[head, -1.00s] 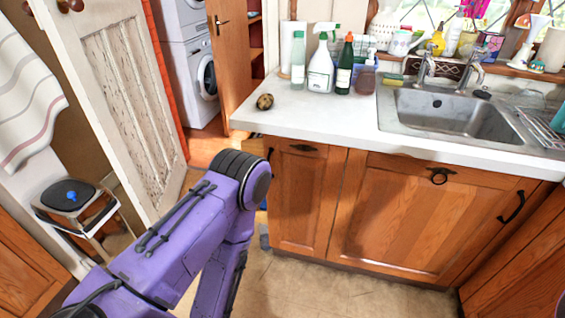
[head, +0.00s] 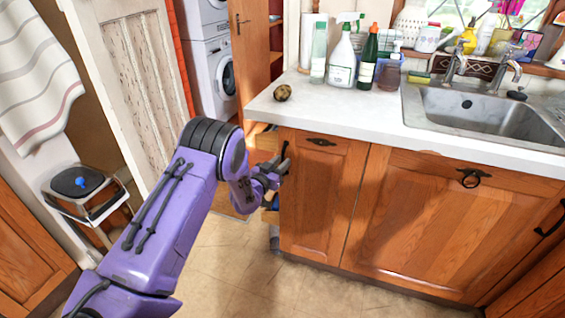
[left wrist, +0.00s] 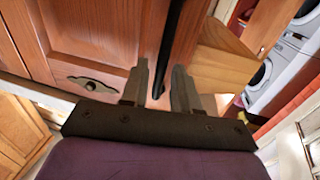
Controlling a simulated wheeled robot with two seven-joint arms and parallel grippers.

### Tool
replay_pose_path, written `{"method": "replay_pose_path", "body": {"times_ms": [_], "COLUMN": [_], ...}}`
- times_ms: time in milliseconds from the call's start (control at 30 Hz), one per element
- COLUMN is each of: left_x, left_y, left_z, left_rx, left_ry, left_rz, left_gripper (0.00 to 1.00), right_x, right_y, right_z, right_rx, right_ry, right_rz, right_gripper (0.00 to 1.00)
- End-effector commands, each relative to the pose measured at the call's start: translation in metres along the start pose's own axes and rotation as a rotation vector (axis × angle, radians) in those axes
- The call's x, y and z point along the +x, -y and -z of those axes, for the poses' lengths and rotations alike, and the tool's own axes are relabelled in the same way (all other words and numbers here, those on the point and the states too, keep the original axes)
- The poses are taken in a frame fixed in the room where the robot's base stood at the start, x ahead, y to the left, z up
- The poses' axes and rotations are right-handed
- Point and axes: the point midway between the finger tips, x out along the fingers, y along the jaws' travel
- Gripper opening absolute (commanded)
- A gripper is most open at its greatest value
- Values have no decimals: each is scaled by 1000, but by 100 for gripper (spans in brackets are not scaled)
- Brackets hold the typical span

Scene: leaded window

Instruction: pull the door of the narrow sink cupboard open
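The narrow sink cupboard door (head: 320,205) is a wooden panel at the left end of the sink counter. It looks shut in the head view. Its black upright bar handle (head: 284,151) is at the door's left edge; the handle also shows in the left wrist view (left wrist: 171,50). My left gripper (head: 279,174) is at this edge, at the handle's lower part. In the left wrist view its two fingers (left wrist: 161,88) stand apart with the bar between them. A gap shows, so the fingers do not look closed on it. My right gripper is out of view.
The white counter (head: 340,118) overhangs the door and holds several bottles and a small brown object (head: 283,93). A wider door (head: 430,220) is to the right. A pale panelled door (head: 130,85) stands at the left. The floor (head: 310,292) in front is clear.

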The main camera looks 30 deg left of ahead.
Motion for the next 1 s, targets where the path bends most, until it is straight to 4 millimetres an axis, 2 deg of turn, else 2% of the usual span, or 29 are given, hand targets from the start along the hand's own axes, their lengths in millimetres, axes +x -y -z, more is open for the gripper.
{"method": "replay_pose_path", "body": {"times_ms": [133,367,400,500,800,1000], "left_x": [13,15,15,15,12,-3], "left_y": [0,0,0,0,-4,-19], "left_z": [-1,-1,-1,-1,0,0], "left_rx": [-1,-2,-2,-2,-1,-3], "left_ry": [0,2,2,2,3,7], "left_rz": [2,2,1,1,12,73], "left_gripper": [30,30,27,0,0,0], "right_x": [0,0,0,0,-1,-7], "right_y": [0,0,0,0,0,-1], "right_z": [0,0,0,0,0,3], "right_rx": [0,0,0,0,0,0], "right_ry": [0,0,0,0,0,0], "right_rz": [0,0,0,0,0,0], "right_gripper": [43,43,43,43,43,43]}}
